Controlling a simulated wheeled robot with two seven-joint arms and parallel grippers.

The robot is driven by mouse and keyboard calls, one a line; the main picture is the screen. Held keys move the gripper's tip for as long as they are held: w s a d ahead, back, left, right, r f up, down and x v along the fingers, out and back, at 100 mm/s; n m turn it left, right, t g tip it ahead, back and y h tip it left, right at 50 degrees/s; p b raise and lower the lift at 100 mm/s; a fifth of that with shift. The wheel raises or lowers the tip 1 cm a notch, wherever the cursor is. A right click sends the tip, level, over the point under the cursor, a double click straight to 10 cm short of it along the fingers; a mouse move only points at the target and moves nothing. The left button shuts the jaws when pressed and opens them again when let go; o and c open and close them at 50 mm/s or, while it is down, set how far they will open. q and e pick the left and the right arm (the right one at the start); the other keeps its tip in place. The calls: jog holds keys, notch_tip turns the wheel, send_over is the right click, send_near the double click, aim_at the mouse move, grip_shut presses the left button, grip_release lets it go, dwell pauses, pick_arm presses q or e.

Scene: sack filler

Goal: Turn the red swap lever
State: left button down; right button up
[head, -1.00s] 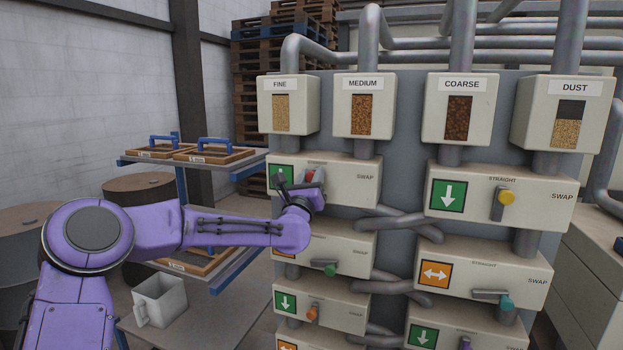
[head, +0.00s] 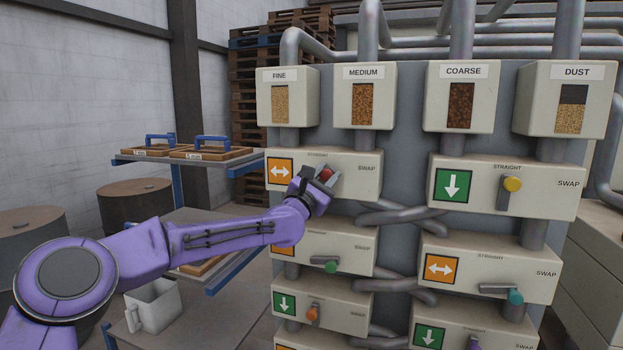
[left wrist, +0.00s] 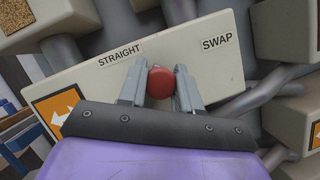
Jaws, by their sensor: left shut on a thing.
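The red swap lever's round knob (head: 326,174) is at the upper left box (head: 357,180), under the FINE and MEDIUM hoppers. It also shows in the left wrist view (left wrist: 161,82), between my two finger pads. My left gripper (head: 325,177) is shut on the red lever. The lever's arm is hidden behind the knob and fingers. The box's indicator (head: 280,171) is orange with a white two-way arrow. The SWAP label (left wrist: 217,43) stands to the right of the knob and the STRAIGHT label (left wrist: 119,56) to the left. My right gripper is not in view.
Boxes with yellow (head: 513,184), green (head: 330,267), teal (head: 515,297) and orange (head: 312,313) levers surround this one. Grey pipes (head: 385,218) cross just below. A shelf with framed sieves (head: 211,152) and a white jug (head: 154,305) are at left.

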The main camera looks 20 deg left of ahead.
pick_arm(q)
jog(key=m, duration=0.1)
jog(key=m+g+h, duration=0.1)
jog(key=shift+d+f+m, duration=0.3)
jog(key=shift+d+f, duration=0.05)
jog(key=shift+f, duration=0.05)
jog(key=shift+d+f+m+g+h, duration=0.2)
jog(key=shift+f+m+g+h, duration=0.1)
jog(key=shift+m, duration=0.8)
jog(key=shift+d+f+m+g+h+p, duration=0.2)
jog(key=shift+f+m+g+p, duration=0.25)
jog(key=shift+m, duration=0.7)
jog(key=shift+d+f+m+g+h+p, duration=0.2)
jog(key=shift+f+m+g, duration=0.3)
jog(key=shift+m, duration=0.65)
jog(key=shift+f, duration=0.15)
jog(key=c, duration=0.8)
grip_release()
jog(key=shift+s, duration=0.1)
